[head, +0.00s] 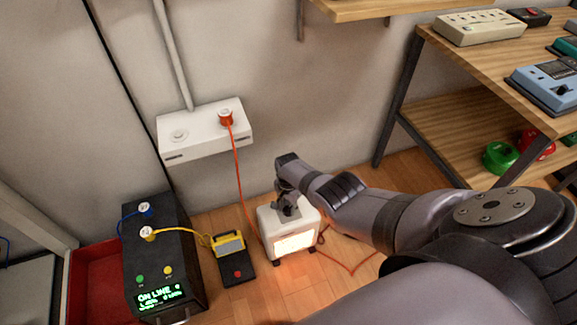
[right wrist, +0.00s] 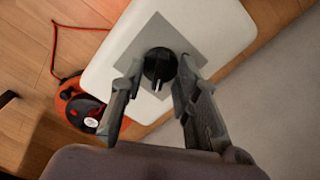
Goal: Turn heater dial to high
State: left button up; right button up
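The heater (head: 270,218) is a small white box on the wood floor, with its front panel (head: 294,242) glowing orange. In the right wrist view its white top (right wrist: 120,45) carries a grey plate (right wrist: 185,33) with a round black dial (right wrist: 160,64). A pale mark on the dial points toward the bottom of that picture. My right gripper (right wrist: 153,103) is over the heater top with its fingers apart, one on each side of the dial. I cannot tell whether they touch it. In the head view the gripper hides the dial. My left gripper is not in view.
A white wall outlet box (head: 205,132) holds an orange plug (head: 226,118) with its cord running down by the heater. A black power unit (head: 160,255) and a yellow device (head: 230,244) stand left of the heater. A wooden shelf unit (head: 465,97) stands right.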

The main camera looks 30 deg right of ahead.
aim_at(288, 208)
jog(key=shift+r, duration=0.15)
jog(key=shift+w+r, duration=0.1)
jog(key=shift+r, duration=0.4)
notch_tip(288, 208, up, 11)
jog(key=shift+f, duration=0.15)
dwell(0.5)
